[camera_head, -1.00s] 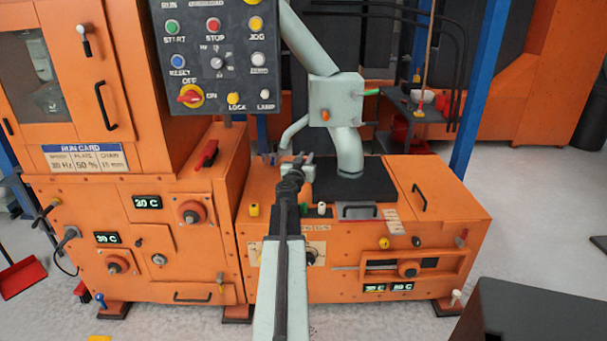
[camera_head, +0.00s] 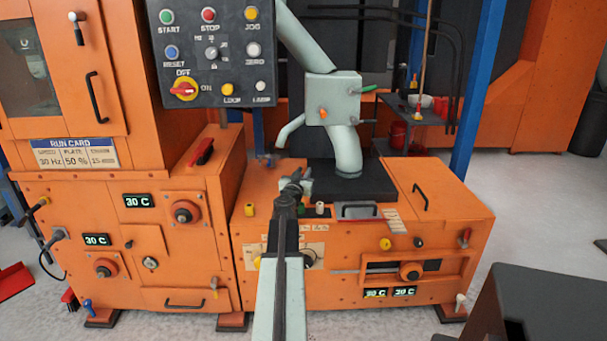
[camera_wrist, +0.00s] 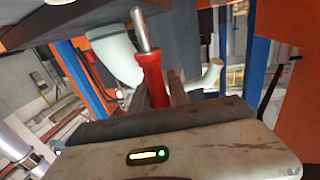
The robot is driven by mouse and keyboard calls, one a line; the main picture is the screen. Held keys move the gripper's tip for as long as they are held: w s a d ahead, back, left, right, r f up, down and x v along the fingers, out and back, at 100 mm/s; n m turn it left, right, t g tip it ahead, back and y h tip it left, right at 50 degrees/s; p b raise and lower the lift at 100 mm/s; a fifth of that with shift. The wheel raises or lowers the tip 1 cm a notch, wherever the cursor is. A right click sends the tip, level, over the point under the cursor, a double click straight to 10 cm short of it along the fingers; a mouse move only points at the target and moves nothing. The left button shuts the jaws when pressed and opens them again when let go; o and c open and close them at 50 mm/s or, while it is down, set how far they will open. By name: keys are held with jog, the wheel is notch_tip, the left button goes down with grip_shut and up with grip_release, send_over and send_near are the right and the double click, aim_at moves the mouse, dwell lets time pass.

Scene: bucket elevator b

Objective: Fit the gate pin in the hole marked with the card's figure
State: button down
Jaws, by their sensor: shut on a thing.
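The gate pin (camera_wrist: 151,70) shows in the wrist view, with a red grip and a bare metal tip pointing up. My gripper (camera_wrist: 160,95) is shut on its red part. In the head view my gripper (camera_head: 298,182) is over the front of the orange machine, left of the dark plate under the grey spout. The pin cannot be made out there. The run card (camera_head: 75,153) on the left cabinet reads 30 Hz, 50 % and, less clearly, 15 mm. A slotted panel (camera_head: 400,268) is on the machine's right front. I cannot make out the marked holes.
A control panel (camera_head: 211,52) with buttons hangs at upper left. A grey box and spout (camera_head: 345,150) stand behind my gripper. A black handle (camera_head: 420,197) is on the machine top at right. A dark block (camera_head: 535,300) fills the lower right corner. Floor is open at right.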

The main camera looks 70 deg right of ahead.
jog(key=shift+f+b, duration=0.35)
jog(key=shift+f, duration=0.5)
jog(key=shift+f, duration=0.1)
dwell(0.7)
jog(key=shift+f+b, duration=0.3)
jog(key=shift+b, duration=0.15)
jog(key=shift+f+b, duration=1.9)
jog(key=c, duration=1.2)
grip_release()
jog(key=shift+r, duration=0.1)
jog(key=shift+o, duration=0.2)
jog(key=a, duration=0.7)
jog(key=shift+s+a, duration=0.3)
jog(key=shift+a, duration=0.1)
